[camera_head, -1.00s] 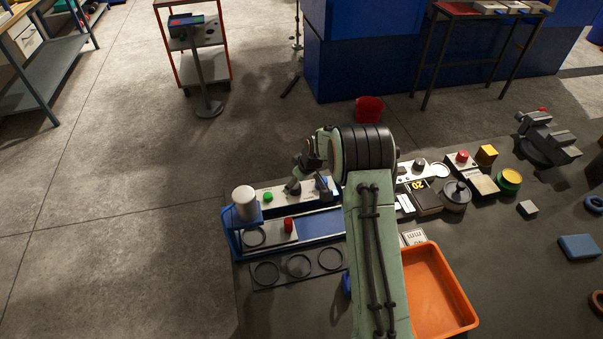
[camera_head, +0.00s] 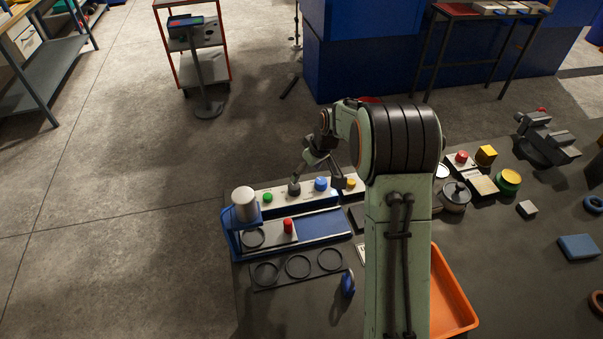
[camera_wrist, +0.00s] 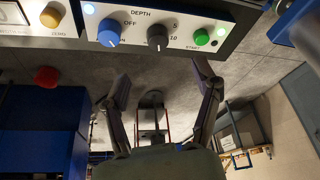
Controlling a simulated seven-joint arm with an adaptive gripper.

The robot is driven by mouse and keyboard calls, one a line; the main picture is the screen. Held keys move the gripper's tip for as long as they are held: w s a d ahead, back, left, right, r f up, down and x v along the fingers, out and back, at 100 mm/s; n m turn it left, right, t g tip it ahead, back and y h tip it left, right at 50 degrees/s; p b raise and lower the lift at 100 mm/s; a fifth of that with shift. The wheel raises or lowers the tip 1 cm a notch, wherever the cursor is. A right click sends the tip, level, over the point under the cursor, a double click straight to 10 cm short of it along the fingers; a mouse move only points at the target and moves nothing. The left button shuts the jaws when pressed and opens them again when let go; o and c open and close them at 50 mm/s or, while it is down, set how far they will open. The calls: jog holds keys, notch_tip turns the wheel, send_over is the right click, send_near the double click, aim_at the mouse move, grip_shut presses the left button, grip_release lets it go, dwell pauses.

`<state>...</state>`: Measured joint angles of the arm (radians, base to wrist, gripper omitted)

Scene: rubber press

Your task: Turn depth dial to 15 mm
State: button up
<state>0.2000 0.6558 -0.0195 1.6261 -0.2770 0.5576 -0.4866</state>
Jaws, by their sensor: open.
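The depth dial is a dark knob (camera_wrist: 157,38) on a pale control panel (camera_wrist: 140,15) in the wrist view, under the word DEPTH, with 5 and 10 printed to its right. In the head view the dial (camera_head: 294,188) sits between a green button (camera_head: 267,197) and a blue knob (camera_head: 321,183). My gripper (camera_wrist: 161,76) is open and empty, its fingertips spread to either side of the dial's line and apart from it. In the head view my gripper (camera_head: 320,178) is above the panel near the dial and blue knob.
In the wrist view, the blue OFF/ON knob (camera_wrist: 108,32) and green start button (camera_wrist: 201,37) flank the dial closely. A white cylinder (camera_head: 244,200) stands at the panel's left end. A red knob (camera_head: 288,226) is in front. An orange tray (camera_head: 456,300) lies at right.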

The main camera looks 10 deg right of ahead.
jog(key=w+d+r+m+g+h, duration=0.1)
jog(key=d+r+m, duration=0.1)
jog(key=m, duration=0.3)
jog(key=m+g, duration=0.2)
jog(key=m, duration=0.2)
send_over(295, 186)
jog(key=f, duration=0.3)
jog(key=d+f, duration=0.1)
jog(key=f, duration=0.1)
jog(key=shift+w, duration=0.1)
jog(key=shift+g, duration=0.3)
jog(key=f, duration=0.5)
jog(key=a+f, duration=0.1)
jog(key=f, duration=0.2)
